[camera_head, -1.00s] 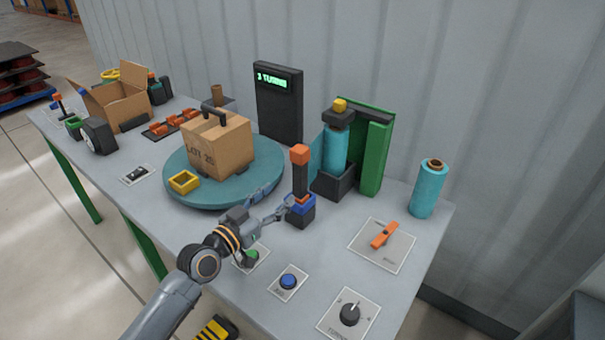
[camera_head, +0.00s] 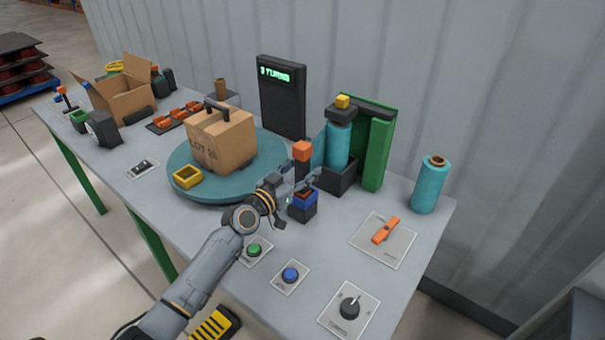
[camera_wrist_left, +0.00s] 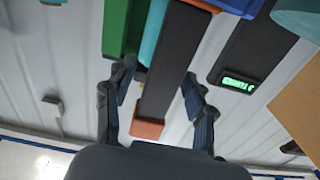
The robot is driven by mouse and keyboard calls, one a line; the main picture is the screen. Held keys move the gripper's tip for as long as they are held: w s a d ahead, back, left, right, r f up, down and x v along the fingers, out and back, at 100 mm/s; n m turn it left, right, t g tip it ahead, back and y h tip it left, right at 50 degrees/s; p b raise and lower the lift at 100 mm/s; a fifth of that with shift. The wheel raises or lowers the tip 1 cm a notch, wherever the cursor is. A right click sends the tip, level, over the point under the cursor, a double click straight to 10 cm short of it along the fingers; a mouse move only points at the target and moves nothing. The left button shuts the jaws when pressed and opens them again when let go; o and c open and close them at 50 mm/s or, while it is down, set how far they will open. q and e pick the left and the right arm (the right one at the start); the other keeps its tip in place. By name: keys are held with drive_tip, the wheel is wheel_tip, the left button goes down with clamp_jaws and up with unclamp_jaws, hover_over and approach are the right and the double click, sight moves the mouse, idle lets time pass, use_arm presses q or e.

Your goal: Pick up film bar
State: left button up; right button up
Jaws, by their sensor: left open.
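The film bar is a dark upright bar with an orange block on top (camera_head: 303,151), standing in a blue-and-black holder (camera_head: 303,208) on the table. In the left wrist view, the dark bar (camera_wrist_left: 172,70) and its orange end (camera_wrist_left: 147,129) lie between the two fingers. My left gripper (camera_head: 301,184) is at the bar's height with its fingers open on either side of it. Whether a finger touches the bar I cannot tell. The gripper partly hides the bar's middle in the head view.
A turntable (camera_head: 215,198) with a carton (camera_head: 222,142) and yellow tray is left of the bar. A film roll in a green stand (camera_head: 378,155) is close behind it. A loose teal roll (camera_head: 430,185) stands right. Buttons and a knob (camera_head: 348,308) line the front.

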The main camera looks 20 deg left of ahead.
use_arm(q)
clamp_jaws()
drive_tip(key=shift+r, duration=0.1)
